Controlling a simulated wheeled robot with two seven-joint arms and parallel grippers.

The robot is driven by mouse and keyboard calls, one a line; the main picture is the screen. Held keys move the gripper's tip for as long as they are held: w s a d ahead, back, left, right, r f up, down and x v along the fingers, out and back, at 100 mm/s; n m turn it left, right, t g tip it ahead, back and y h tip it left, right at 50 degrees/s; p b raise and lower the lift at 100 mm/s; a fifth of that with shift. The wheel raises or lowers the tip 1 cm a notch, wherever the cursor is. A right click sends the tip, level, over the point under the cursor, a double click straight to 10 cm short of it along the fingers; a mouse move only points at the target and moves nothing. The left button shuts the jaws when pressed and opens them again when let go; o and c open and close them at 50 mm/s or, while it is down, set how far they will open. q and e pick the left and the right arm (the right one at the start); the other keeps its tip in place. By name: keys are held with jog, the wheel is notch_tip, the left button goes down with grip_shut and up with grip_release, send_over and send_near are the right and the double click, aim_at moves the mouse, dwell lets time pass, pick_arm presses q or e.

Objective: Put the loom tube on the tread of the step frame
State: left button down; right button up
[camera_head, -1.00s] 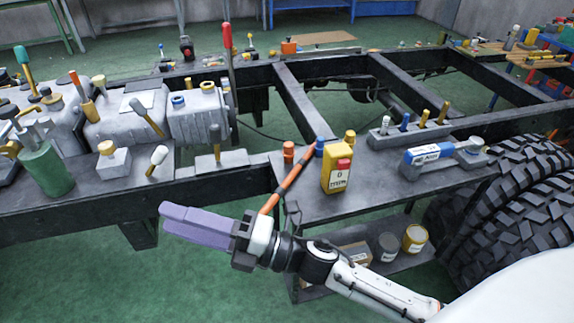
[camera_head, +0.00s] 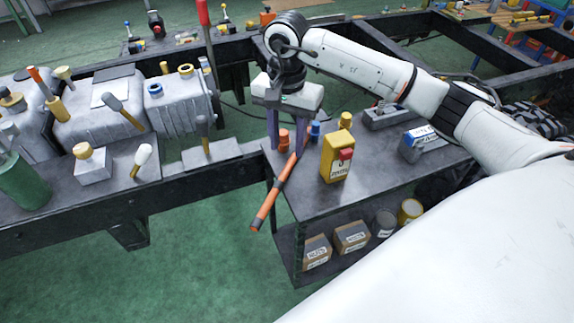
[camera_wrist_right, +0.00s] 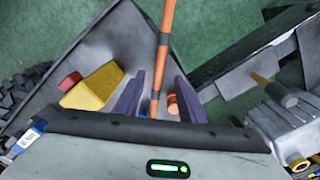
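The loom tube (camera_head: 273,200) is orange with dark bands. It slopes across the left edge of the step frame's dark top tread (camera_head: 375,185), with its lower end overhanging the green floor. My right gripper (camera_head: 287,148) points down over the tube's upper end, with its purple fingers spread. In the right wrist view the tube (camera_wrist_right: 165,45) runs between the two fingers (camera_wrist_right: 158,98), with gaps at the sides, so the gripper looks open. The tube's near end is partly hidden there. My left gripper is in neither view.
Small boxes and tins (camera_head: 352,237) fill the lower shelf. A chassis rail (camera_head: 200,180) lies left.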

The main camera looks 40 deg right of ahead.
aim_at(287, 167)
notch_tip(287, 167, down, 7)
jog(key=shift+r+p, duration=0.15)
jog(key=shift+p, duration=0.25)
jog(key=shift+c, duration=0.2)
grip_shut()
